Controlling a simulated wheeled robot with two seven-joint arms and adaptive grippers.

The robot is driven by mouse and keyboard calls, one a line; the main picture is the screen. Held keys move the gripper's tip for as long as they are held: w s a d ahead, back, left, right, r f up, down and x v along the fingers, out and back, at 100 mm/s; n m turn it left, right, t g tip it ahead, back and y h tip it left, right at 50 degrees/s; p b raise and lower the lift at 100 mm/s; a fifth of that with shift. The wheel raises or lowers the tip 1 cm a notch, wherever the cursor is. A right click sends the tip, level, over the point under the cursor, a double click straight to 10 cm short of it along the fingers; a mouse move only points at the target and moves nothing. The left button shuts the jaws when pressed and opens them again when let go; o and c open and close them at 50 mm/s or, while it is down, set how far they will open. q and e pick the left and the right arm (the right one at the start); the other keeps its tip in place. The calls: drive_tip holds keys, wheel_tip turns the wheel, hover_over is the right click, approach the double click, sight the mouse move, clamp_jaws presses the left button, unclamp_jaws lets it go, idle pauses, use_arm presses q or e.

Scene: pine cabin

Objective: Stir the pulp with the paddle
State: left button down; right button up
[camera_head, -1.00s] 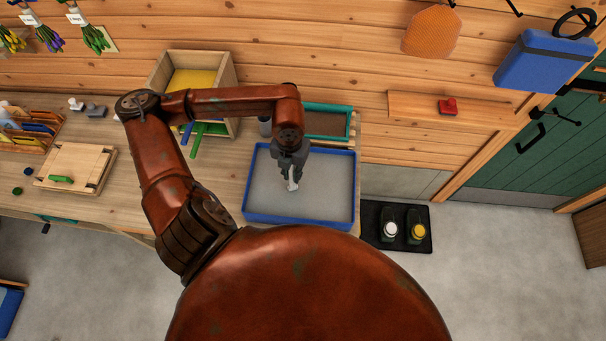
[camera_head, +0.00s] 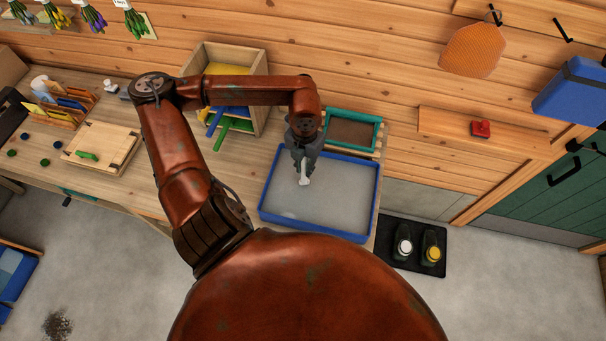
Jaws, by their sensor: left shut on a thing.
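A blue-rimmed tray (camera_head: 318,230) filled with flat grey pulp (camera_head: 330,200) sits at the right end of the wooden bench. My left gripper (camera_head: 304,172) hangs over the back left part of the tray, pointing down. It is shut on a pale, whitish thing, probably the paddle (camera_head: 304,181), of which only a short part shows below the fingers. I cannot tell how deep its lower end is in the pulp. A small pale mark shows on the pulp near the tray's left front. My right gripper is not in view.
A framed screen with a teal edge (camera_head: 378,129) lies behind the tray. A wooden box (camera_head: 262,66) with coloured handles stands behind my left arm. A wooden press board (camera_head: 103,147) lies at left.

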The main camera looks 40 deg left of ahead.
use_arm(q)
drive_tip(key=shift+w+a, duration=0.25)
drive_tip(key=shift+w, duration=0.1)
drive_tip(key=shift+w+d, duration=0.15)
drive_tip(key=shift+d, duration=0.05)
drive_tip(key=w+d+b, duration=0.3)
drive_tip(key=w+d, duration=0.3)
drive_tip(key=d, duration=0.4)
drive_tip(key=shift+a, duration=0.1)
